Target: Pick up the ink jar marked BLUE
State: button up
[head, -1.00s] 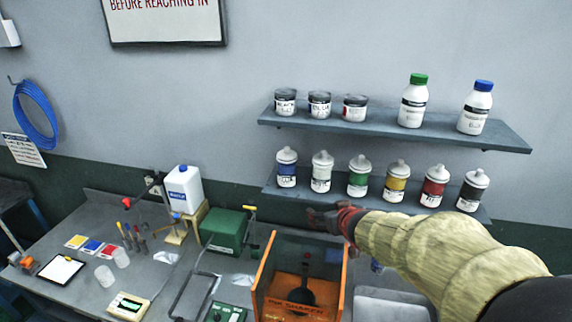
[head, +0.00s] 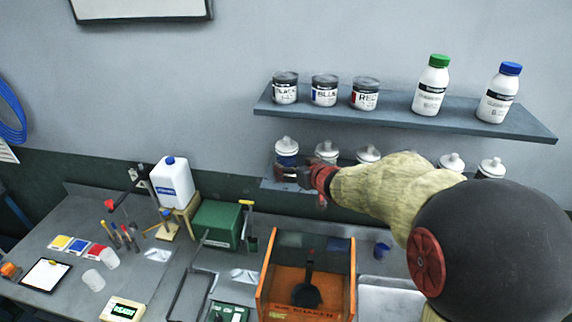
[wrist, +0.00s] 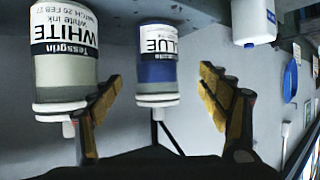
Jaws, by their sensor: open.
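On the lower wall shelf, a white-capped jar with a blue band (head: 286,151) stands at the left end; in the wrist view this jar (wrist: 157,70) reads BLUE and appears upside down. My gripper (head: 290,174) is open just in front of its lower part. In the wrist view the open fingers (wrist: 160,82) lie to either side of the BLUE jar, apart from it. A short dark-lidded jar (head: 324,91), also marked BLUE, stands on the upper shelf between those marked BLACK and RED.
The WHITE jar (wrist: 65,60) stands close beside the BLUE jar, near one finger. More capped jars line the lower shelf, partly hidden by my arm. The upper shelf (head: 400,115) overhangs them. An orange-framed shaker (head: 268,285) stands on the bench below.

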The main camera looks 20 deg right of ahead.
aim_at(289, 163)
jog(key=x, duration=0.3)
jog(key=shift+w, duration=0.1)
jog(key=x, duration=0.5)
jog(key=shift+d+f, duration=0.1)
jog(key=shift+d, duration=0.2)
jog(key=shift+c, duration=1.4)
jog(key=c, duration=1.4)
jog(key=shift+o, duration=0.2)
